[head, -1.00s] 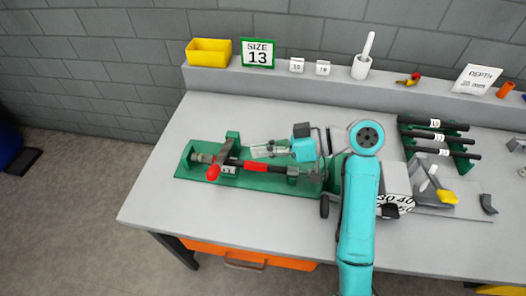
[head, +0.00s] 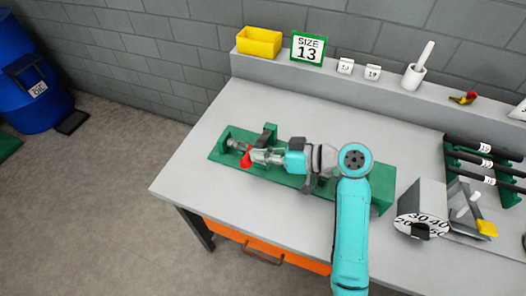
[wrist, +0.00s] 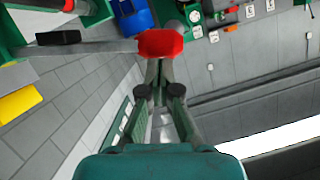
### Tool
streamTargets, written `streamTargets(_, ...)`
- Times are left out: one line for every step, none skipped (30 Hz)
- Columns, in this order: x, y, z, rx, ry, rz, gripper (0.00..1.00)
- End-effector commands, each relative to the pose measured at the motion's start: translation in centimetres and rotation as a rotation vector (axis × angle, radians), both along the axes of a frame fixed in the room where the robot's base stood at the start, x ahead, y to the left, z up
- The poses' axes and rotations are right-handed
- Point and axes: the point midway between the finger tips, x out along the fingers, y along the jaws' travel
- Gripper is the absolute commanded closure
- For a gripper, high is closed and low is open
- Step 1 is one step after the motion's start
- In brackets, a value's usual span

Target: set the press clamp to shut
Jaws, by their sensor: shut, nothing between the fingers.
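The press clamp has a long green base (head: 225,151) on the grey bench, with a metal spindle (head: 235,144) at its left end. A red knob (head: 246,161) sits near that end. My gripper (head: 256,156) is shut and empty, reaching left over the base with its fingertips beside the red knob. In the wrist view the red knob (wrist: 160,42) is just beyond the closed fingertips (wrist: 158,64); I cannot tell whether they touch. My arm hides the middle of the clamp and most of its lever.
A dial block (head: 425,222) with numbers and a rack of black rods (head: 470,160) stand right of the clamp. A yellow bin (head: 259,42) and a SIZE 13 sign (head: 308,48) are on the back ledge. The bench's left end is clear.

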Motion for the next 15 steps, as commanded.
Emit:
streamTargets(0.0, 0.0, 0.0, 0.000, 0.000, 0.000, 1.00)
streamTargets(0.0, 0.0, 0.0, 0.000, 0.000, 0.000, 1.00)
streamTargets(0.0, 0.0, 0.0, 0.000, 0.000, 0.000, 1.00)
streamTargets(0.0, 0.0, 0.0, 0.000, -0.001, 0.000, 1.00)
streamTargets(0.0, 0.0, -0.1, -0.001, -0.003, 0.000, 1.00)
streamTargets(-0.1, 0.0, -0.3, -0.003, -0.010, 0.000, 1.00)
streamTargets(-0.2, 0.1, -0.5, -0.006, -0.018, 0.001, 1.00)
streamTargets(-0.4, 0.1, -0.7, -0.011, -0.030, 0.001, 1.00)
streamTargets(-0.5, 0.2, -1.1, -0.018, -0.050, 0.000, 1.00)
streamTargets(-0.7, 0.3, -1.5, -0.026, -0.069, 0.001, 1.00)
streamTargets(-0.9, 0.3, -1.9, -0.033, -0.089, 0.001, 1.00)
streamTargets(-1.1, 0.4, -2.4, -0.043, -0.117, 0.001, 1.00)
streamTargets(-1.2, 0.5, -2.8, -0.050, -0.138, 0.001, 1.00)
streamTargets(-1.3, 0.5, -3.2, -0.057, -0.158, 0.001, 1.00)
streamTargets(-1.5, 0.6, -3.6, -0.067, -0.182, 0.001, 1.00)
